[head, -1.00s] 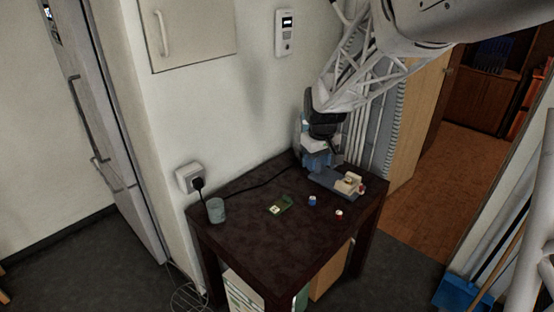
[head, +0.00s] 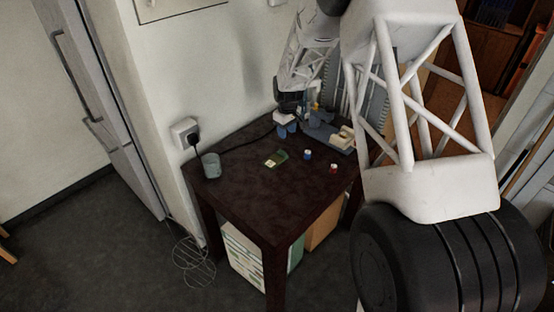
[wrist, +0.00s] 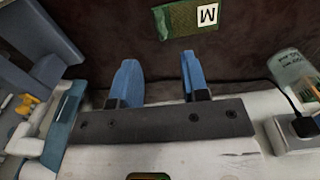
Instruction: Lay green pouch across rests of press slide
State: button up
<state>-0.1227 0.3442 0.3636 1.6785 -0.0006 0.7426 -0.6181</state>
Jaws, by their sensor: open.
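The green pouch (head: 276,158) with a white label lies flat on the dark table. In the wrist view the pouch (wrist: 188,20) shows a black M on its label, just beyond my fingertips. My gripper (head: 286,130) is behind the pouch, near the wall. In the wrist view its two blue fingers (wrist: 157,62) are apart with nothing between them. The press slide (head: 325,135), grey-blue with cream parts, stands at the table's back right, partly hidden by my arm. Its rests cannot be clearly made out.
A glass cup (head: 211,165) stands at the left edge, near a wall socket (head: 185,133) with a black cord. The table's front (head: 260,205) is clear.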

aim_at(283, 150)
jog(key=shift+n, duration=0.3)
jog(key=f, duration=0.1)
jog(key=w+f, duration=0.1)
jog(key=w+a+f, duration=0.1)
jog(key=shift+f, duration=0.4)
jog(key=shift+f, duration=1.3)
jog(key=shift+s+a+f, duration=0.1)
jog(key=shift+a+f, duration=0.05)
jog(key=shift+f, duration=2.45)
grip_shut()
